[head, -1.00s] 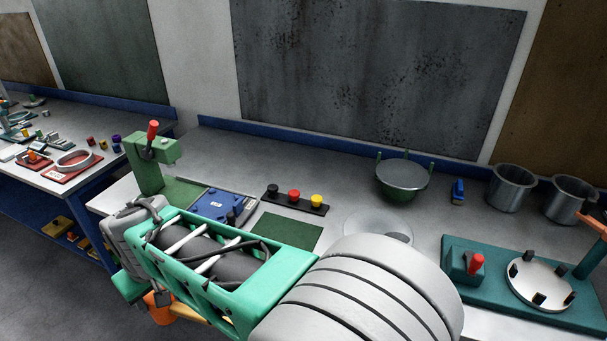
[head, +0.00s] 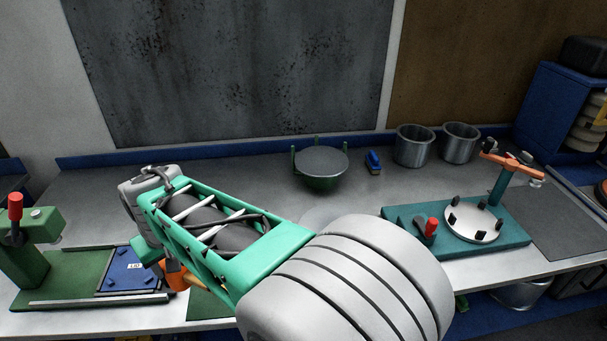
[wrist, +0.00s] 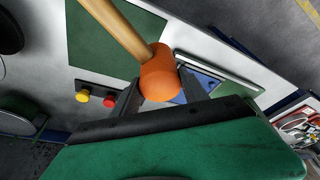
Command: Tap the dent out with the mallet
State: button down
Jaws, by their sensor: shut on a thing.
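My gripper (wrist: 160,84) is shut on the mallet (wrist: 155,68), its two dark fingers on either side of the orange head. The pale wooden handle runs to the upper left in the wrist view. In the head view my arm hides most of the mallet; a bit of its orange head (head: 177,277) shows below the wrist, over the bench. Two grey metal pots (head: 413,146) (head: 460,143) stand upright at the back right. A grey round-topped vessel (head: 321,160) sits in a green stand at the back middle. I cannot make out a dent on any of them.
A teal fixture (head: 400,216) with a white disc, dark clamps and a red-handled lever stands at right. A blue brush-like item (head: 373,162) lies near the pots. A green press (head: 30,250) and blue plate (head: 128,272) are at left. The bench middle is partly clear.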

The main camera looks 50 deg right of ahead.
jog(key=s+d+r+m+h, duration=0.1)
jog(key=s+d+r+m, duration=0.15)
jog(key=d, duration=0.55)
jog(key=s+d+r+m+g+h, duration=0.1)
jog(key=s+d+m, duration=0.15)
jog(key=d, duration=0.65)
jog(key=s+d+r+m, duration=0.2)
jog(key=d+m, duration=0.2)
jog(key=d, duration=0.4)
jog(key=s+d+r+m+g, duration=0.2)
jog(key=s+d+m, duration=0.4)
jog(key=s+d, duration=0.7)
jog(key=s+r, duration=0.1)
jog(key=s, duration=0.1)
jog(key=shift+s+d+m+h, duration=0.35)
jog(key=shift+m+h, duration=0.05)
notch_tip(320, 180, down, 5)
jog(key=b, duration=0.4)
jog(key=shift+a+f, duration=0.1)
jog(key=shift+f, duration=0.05)
